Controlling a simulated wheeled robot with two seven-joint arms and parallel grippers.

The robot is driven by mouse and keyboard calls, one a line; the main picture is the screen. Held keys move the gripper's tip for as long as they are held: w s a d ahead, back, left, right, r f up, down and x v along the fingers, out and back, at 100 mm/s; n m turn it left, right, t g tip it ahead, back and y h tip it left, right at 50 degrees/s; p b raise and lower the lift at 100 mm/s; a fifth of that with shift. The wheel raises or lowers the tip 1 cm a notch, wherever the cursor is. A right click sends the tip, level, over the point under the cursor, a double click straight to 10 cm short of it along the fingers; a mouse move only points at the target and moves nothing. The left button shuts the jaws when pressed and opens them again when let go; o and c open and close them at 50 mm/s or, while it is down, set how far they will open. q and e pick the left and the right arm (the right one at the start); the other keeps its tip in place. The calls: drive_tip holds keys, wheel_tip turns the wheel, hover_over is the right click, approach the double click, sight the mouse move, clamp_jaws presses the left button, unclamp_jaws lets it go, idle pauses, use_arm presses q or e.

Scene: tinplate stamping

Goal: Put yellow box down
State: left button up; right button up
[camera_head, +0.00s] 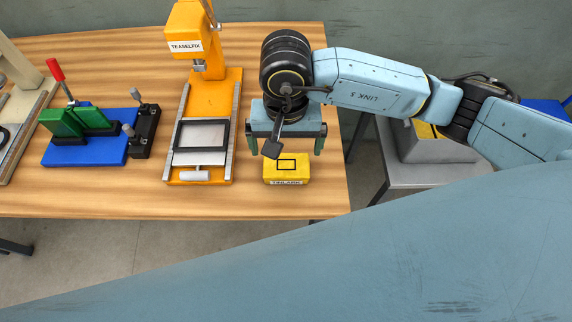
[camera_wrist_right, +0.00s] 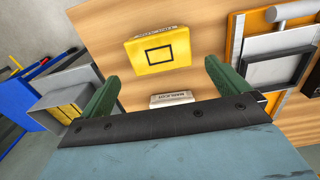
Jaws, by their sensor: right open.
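The yellow box (camera_head: 298,178), with a black rectangle outline on top and a label on its front, rests on the wooden table near its front edge. It also shows in the right wrist view (camera_wrist_right: 140,58), just beyond the fingertips. My right gripper (camera_head: 293,148) is open with its green fingers spread, behind the box in the head view. In the wrist view its fingers (camera_wrist_right: 165,80) stand apart with nothing gripped. My left gripper is out of view.
A white labelled block (camera_wrist_right: 172,99) shows between the fingers in the wrist view. The orange TEASELFIX press (camera_head: 217,95) stands left of the box. A blue fixture with green blocks (camera_head: 85,152) is further left. A grey container (camera_head: 433,146) is at right. Wooden table (camera_head: 120,195) is clear in front.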

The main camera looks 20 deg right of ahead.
sight(286, 164)
wheel_tip(286, 164, down, 2)
drive_tip(key=shift+s+f, duration=0.1)
drive_tip(key=shift+f, duration=0.05)
wheel_tip(286, 164, down, 3)
drive_tip(key=shift+f, duration=0.4)
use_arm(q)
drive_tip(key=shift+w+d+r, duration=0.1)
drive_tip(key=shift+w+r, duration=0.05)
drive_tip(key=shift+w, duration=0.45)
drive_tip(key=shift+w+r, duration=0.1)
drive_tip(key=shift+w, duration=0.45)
use_arm(e)
drive_tip(key=c, duration=0.8)
